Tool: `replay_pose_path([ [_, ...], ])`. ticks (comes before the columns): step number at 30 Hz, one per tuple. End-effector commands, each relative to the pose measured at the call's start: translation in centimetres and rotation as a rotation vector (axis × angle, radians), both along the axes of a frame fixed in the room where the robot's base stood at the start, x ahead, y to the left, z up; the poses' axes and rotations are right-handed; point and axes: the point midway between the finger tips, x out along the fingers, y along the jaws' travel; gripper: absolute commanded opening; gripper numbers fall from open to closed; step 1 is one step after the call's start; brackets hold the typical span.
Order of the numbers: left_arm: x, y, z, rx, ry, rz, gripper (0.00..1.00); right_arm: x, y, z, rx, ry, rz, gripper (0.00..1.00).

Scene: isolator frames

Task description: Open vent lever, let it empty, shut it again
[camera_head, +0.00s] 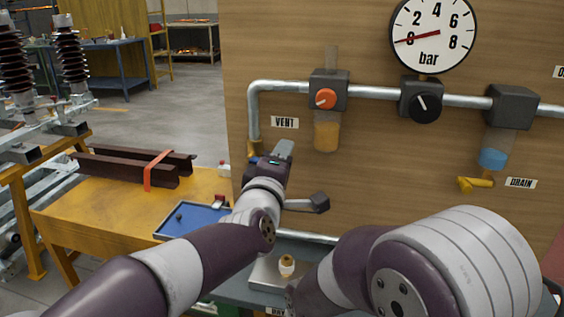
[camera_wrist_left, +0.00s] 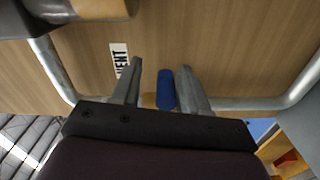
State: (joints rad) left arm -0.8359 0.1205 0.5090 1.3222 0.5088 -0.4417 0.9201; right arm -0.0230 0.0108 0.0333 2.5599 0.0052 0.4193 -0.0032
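The VENT label (camera_head: 285,122) is on the wooden panel beside the pipe's left drop; it also shows in the left wrist view (camera_wrist_left: 119,60). The blue vent lever (camera_wrist_left: 166,88) stands between my left fingers, with a visible gap to the left finger. In the head view the lever is mostly hidden behind my left gripper (camera_head: 284,150); a small blue and brass part (camera_head: 254,153) shows beside it. My left gripper (camera_wrist_left: 160,75) is open around the lever. The gauge (camera_head: 433,35) has its red needle near 0 bar. My right gripper is not visible; its arm fills the lower right.
A regulator with an orange knob (camera_head: 326,99) and amber bowl, a black knob (camera_head: 426,108), and a yellow DRAIN lever (camera_head: 476,184) are on the pipe line. A yellow table (camera_head: 90,215) with a blue tray (camera_head: 188,222) stands left.

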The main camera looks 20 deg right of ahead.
Motion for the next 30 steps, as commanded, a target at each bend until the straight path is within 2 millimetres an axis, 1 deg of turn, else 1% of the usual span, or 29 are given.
replay_pose_path([
  [5, -0.4, 0.2, -0.3, 0.001, 0.003, -0.001, 0.44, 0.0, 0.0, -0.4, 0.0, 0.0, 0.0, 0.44],
  [8, -1.5, 1.0, -0.7, 0.003, 0.004, -0.002, 0.44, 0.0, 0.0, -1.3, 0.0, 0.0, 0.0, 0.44],
  [12, -4.1, 2.9, -0.7, 0.001, 0.003, -0.003, 0.44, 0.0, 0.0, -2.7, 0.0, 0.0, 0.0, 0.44],
  [15, -6.0, 4.3, -0.6, 0.001, 0.003, -0.003, 0.44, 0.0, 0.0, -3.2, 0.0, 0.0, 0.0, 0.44],
  [18, -7.7, 5.5, -0.4, 0.0, 0.002, -0.002, 0.44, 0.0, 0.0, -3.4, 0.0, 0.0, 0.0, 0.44],
  [21, -8.9, 6.5, -0.2, 0.0, 0.002, -0.002, 0.44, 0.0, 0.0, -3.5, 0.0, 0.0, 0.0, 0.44],
  [25, -9.9, 7.2, -0.2, 0.001, 0.002, -0.002, 0.44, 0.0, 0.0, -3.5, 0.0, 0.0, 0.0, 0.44],
  [30, -10.1, 7.4, -0.2, 0.0, 0.002, -0.001, 0.44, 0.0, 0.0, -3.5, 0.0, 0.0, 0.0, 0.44],
])
